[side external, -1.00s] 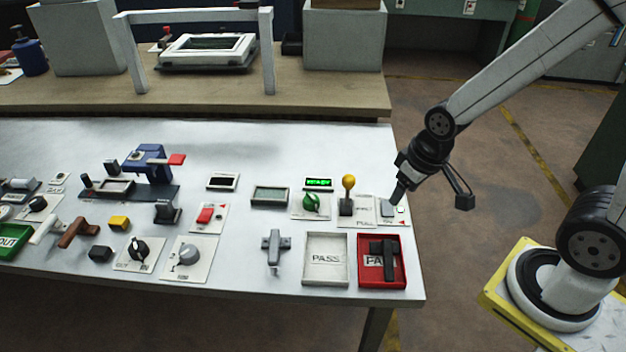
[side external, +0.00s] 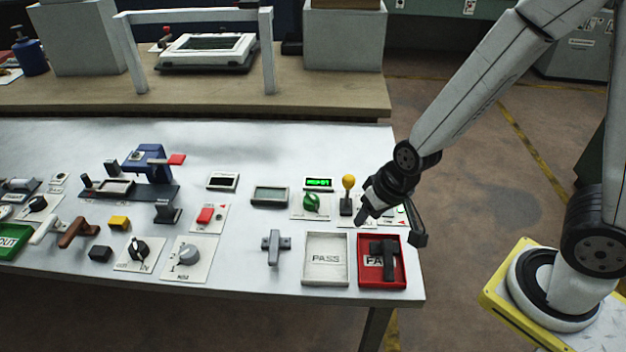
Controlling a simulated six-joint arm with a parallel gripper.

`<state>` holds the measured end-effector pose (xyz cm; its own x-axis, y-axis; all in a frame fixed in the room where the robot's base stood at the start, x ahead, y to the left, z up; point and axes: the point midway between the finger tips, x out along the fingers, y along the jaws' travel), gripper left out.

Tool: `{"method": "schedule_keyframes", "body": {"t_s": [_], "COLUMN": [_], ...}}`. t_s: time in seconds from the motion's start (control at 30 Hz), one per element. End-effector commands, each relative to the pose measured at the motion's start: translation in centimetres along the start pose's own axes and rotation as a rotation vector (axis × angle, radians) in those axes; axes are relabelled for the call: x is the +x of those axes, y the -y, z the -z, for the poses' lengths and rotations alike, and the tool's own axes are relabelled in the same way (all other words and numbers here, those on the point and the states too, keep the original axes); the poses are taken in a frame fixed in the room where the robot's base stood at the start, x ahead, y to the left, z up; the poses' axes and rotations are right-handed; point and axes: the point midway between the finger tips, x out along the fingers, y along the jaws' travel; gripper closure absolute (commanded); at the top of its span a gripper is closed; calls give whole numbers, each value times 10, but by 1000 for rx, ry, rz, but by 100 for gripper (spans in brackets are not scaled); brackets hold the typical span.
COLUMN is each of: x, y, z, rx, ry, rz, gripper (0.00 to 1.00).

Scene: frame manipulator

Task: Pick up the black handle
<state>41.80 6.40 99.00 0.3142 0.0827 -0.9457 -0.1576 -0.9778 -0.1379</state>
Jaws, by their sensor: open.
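The black handle (side external: 388,262) is T-shaped and lies in the red tray marked FAIL (side external: 365,278) at the table's right front corner. My gripper (side external: 390,228) is open, with its two fingers spread wide and nothing between them. In the picture it appears just above the red tray and the black handle, apart from the handle. Its exact height over the table is hard to tell.
A white PASS tray (side external: 313,273) stands left of the red tray, with a grey handle (side external: 275,246) beyond it. A brown handle (side external: 76,232) and several switches and knobs fill the left.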

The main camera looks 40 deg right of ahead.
Motion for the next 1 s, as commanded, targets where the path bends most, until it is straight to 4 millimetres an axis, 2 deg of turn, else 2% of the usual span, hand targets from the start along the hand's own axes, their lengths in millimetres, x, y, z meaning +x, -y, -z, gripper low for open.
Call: {"method": "schedule_keyframes", "body": {"t_s": [0.03, 0.2, 0.47, 0.7, 1.0], "x": [11, 42, 83, 108, 115], "y": [10, 31, 41, 29, -1], "z": [-4, -15, -41, -69, -97], "rx": [28, 144, 291, 376, 397], "ry": [-5, -61, -180, -342, -588], "rz": [3, -11, -99, -227, -380], "gripper": [50, 50, 50, 50, 50]}}
